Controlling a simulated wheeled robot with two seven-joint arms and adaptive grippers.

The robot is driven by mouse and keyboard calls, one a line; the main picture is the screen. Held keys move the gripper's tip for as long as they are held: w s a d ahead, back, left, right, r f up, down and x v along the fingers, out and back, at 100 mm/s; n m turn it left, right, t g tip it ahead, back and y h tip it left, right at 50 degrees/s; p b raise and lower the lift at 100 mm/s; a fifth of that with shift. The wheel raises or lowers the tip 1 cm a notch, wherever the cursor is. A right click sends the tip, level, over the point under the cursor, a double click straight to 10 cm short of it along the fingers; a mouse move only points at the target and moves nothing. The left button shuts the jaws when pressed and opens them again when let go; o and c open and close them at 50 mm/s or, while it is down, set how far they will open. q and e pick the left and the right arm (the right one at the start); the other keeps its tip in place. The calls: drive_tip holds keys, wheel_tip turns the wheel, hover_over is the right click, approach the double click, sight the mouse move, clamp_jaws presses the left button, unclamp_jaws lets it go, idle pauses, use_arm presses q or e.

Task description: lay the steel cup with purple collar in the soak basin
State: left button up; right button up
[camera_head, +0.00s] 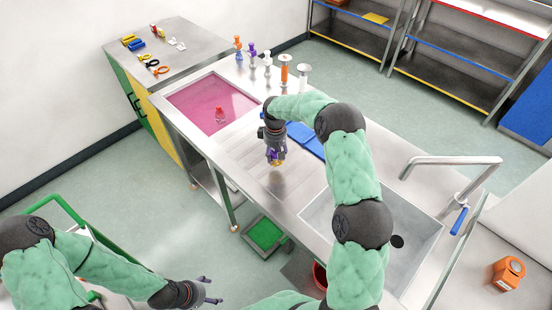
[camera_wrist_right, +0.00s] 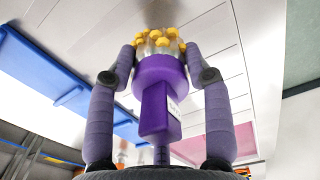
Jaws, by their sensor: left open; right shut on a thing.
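The steel cup with purple collar (camera_wrist_right: 160,68) is in my right gripper (camera_head: 275,154). In the right wrist view, the two fingers of this gripper (camera_wrist_right: 160,75) press on it from both sides. It has a purple stem with a white label, and yellow knobs around its silvery far end. In the head view the knobs point down over the steel worktop, to the right of the soak basin (camera_head: 190,97). My left gripper (camera_head: 212,290) is open and empty, low in front of the worktop.
Several upright items, including a purple-topped one (camera_head: 253,52) and an orange one (camera_head: 284,70), stand along the worktop's back edge. A blue tray (camera_head: 308,141) lies behind my right gripper. A sink (camera_head: 412,215) with a tall tap (camera_head: 450,160) is on the right.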

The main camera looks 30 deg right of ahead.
sight(276, 158)
drive_tip(key=shift+w+d+f, duration=0.3)
drive_tip(key=shift+w+f, duration=0.05)
drive_tip(key=shift+f, duration=0.1)
drive_tip(key=shift+w+d+f, duration=0.1)
drive_tip(key=shift+d+f, duration=0.05)
drive_tip(key=shift+f, duration=1.65)
drive_tip(key=shift+f, duration=0.15)
drive_tip(key=o, duration=1.3)
drive_tip(key=shift+o, duration=0.4)
